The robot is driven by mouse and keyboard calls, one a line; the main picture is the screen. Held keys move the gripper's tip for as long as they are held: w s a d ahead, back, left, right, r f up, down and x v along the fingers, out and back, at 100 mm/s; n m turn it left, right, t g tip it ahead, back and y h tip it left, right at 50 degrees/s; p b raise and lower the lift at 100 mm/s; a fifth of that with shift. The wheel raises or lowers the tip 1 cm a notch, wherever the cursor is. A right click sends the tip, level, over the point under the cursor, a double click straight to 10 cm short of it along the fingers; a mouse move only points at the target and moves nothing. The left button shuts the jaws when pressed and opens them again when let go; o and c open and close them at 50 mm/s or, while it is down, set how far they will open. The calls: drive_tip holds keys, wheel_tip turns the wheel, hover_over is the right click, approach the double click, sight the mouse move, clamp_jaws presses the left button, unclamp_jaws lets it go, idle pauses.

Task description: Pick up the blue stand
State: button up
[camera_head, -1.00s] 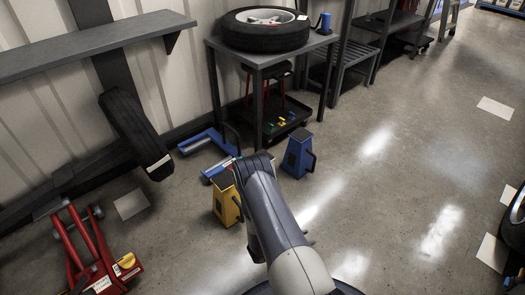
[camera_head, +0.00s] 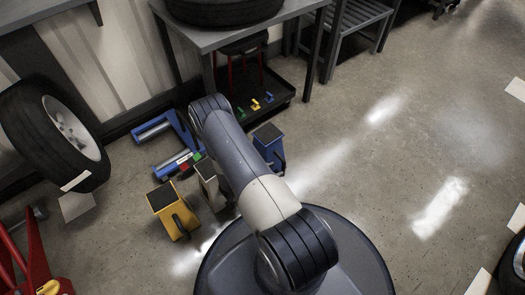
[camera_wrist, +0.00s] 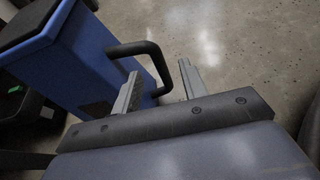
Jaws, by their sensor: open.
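The blue stand (camera_head: 268,143) stands upright on the floor with a dark top, just right of my arm in the head view. In the wrist view the blue stand (camera_wrist: 75,55) fills the upper left, and its black loop handle (camera_wrist: 152,58) reaches toward my gripper. My gripper (camera_wrist: 160,68) is open and empty. The outer part of the handle appears between its two fingers in the picture; I cannot tell how deep it sits. My gripper is hidden behind my arm in the head view.
A yellow stand (camera_head: 174,212) and a pale stand (camera_head: 208,184) are left of my arm. A blue frame (camera_head: 165,131) lies behind them. A workbench (camera_head: 213,38) with a black tray (camera_head: 279,91) below is at the back. A wheel (camera_head: 58,135) leans left.

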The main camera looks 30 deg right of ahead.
sight(284, 164)
drive_tip(key=b+x, duration=0.2)
drive_tip(key=x, duration=0.4)
drive_tip(key=shift+w+f+b, duration=0.15)
drive_tip(key=shift+b, duration=0.25)
drive_tip(key=shift+w+d, duration=0.1)
drive_tip(key=shift+d, duration=0.35)
drive_tip(key=shift+c, duration=0.4)
clamp_jaws()
